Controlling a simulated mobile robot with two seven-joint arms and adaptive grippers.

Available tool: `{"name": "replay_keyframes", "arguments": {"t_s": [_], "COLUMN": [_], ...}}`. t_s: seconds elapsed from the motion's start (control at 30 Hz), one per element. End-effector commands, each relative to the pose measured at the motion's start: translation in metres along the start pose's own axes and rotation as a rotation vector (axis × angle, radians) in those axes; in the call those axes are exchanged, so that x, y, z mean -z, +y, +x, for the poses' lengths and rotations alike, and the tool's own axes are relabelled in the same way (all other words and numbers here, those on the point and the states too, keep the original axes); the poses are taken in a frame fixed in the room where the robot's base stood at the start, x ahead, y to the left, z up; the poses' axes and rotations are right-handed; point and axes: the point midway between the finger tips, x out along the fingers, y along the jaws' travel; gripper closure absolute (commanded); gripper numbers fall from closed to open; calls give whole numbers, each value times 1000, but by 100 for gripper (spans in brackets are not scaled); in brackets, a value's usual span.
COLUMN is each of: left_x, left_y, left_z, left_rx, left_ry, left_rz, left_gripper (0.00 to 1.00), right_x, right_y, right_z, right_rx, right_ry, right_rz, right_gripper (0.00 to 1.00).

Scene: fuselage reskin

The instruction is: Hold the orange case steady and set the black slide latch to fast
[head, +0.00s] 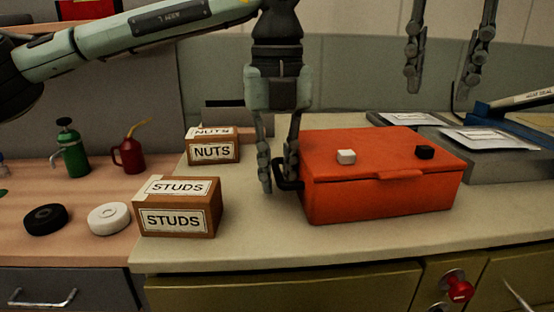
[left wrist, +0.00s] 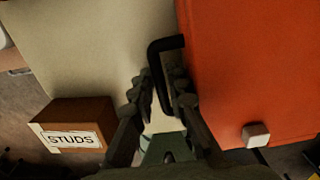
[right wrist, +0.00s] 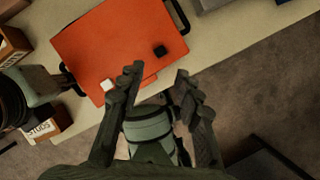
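The orange case (head: 385,195) sits shut on the pale worktop. On its lid are a white block (head: 346,157) and a black block (head: 425,152), which looks like the black slide latch; no setting marks are readable. The black block also shows in the right wrist view (right wrist: 160,50). My left gripper (head: 279,188) is at the case's left side, with its fingers apart on either side of the black side handle (left wrist: 156,72). Contact with the handle cannot be told.
A studs box (head: 200,210) and a nuts box (head: 222,150) stand left of the case. A grey case with papers (head: 490,165) and a blue object (head: 510,105) lie behind right. A green bottle (head: 72,150) and red oil can (head: 130,155) stand far left.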

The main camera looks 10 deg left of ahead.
Motion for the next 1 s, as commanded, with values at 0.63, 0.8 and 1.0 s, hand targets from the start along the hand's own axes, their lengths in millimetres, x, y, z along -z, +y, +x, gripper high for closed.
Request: {"name": "replay_keyframes", "arguments": {"t_s": [0.63, 0.8, 1.0], "left_x": [0, 0, 0], "left_y": [0, 0, 0], "left_z": [0, 0, 0], "left_rx": [0, 0, 0], "left_ry": [1, 1, 1], "left_rz": [0, 0, 0], "left_gripper": [100, 100, 100], "right_x": [0, 0, -5], "right_y": [0, 0, 5], "right_z": [0, 0, 5], "right_rx": [0, 0, -24], "right_ry": [0, 1, 176], "right_rz": [0, 2, 237], "right_gripper": [70, 92, 100]}}
